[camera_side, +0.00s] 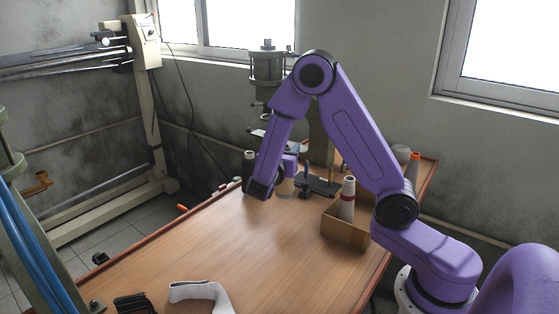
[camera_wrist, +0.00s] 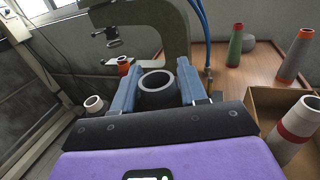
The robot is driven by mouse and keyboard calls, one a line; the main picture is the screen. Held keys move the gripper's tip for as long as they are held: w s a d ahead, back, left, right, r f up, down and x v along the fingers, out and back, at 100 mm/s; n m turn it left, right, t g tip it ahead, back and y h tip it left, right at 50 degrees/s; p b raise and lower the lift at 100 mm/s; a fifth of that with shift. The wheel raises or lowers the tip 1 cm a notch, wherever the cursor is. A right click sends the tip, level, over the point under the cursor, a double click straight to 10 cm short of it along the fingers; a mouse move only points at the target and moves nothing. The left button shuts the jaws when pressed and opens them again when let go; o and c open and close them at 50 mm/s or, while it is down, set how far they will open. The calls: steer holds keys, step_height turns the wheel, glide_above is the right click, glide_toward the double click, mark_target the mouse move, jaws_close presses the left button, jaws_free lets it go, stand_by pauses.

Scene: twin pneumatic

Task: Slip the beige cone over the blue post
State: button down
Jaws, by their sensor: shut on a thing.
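In the wrist view my gripper (camera_wrist: 157,92) has its two blue fingers closed on either side of a hollow cone (camera_wrist: 158,78) with an open round top. The cone looks grey in this light, so I cannot tell whether it is the beige one. In the side view my gripper (camera_side: 258,190) is low over the far left part of the table, and the held cone is hidden there. No post is clearly blue in either view. A dark fixture with a short upright (camera_side: 307,174) stands right of my gripper.
A cardboard box (camera_side: 343,230) holds a pale cone with a red band (camera_side: 347,196). A dark cone with a pale top (camera_side: 249,161) stands beside my gripper. Green (camera_wrist: 235,46), orange-topped (camera_wrist: 297,55) and red (camera_wrist: 124,66) cones stand farther back. The table's middle (camera_side: 240,240) is clear.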

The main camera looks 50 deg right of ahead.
steer(key=s+a+r, duration=0.3)
steer(key=s+r, duration=0.2)
steer(key=s, duration=0.5)
steer(key=w+d+m+g+h, duration=0.1)
steer(key=w+d+m+g, duration=0.25)
steer(key=w+d, duration=0.55)
steer(key=w+d+r+m+g, duration=0.1)
steer(key=w+d+g, duration=0.1)
steer(key=d, duration=0.5)
steer(key=w+d+r+g, duration=0.1)
steer(key=w+d+g, duration=0.2)
steer(key=d, duration=0.4)
steer(key=shift+d+r+m, duration=0.25)
steer(key=shift+r+m, duration=0.1)
steer(key=shift+w+f, duration=0.1)
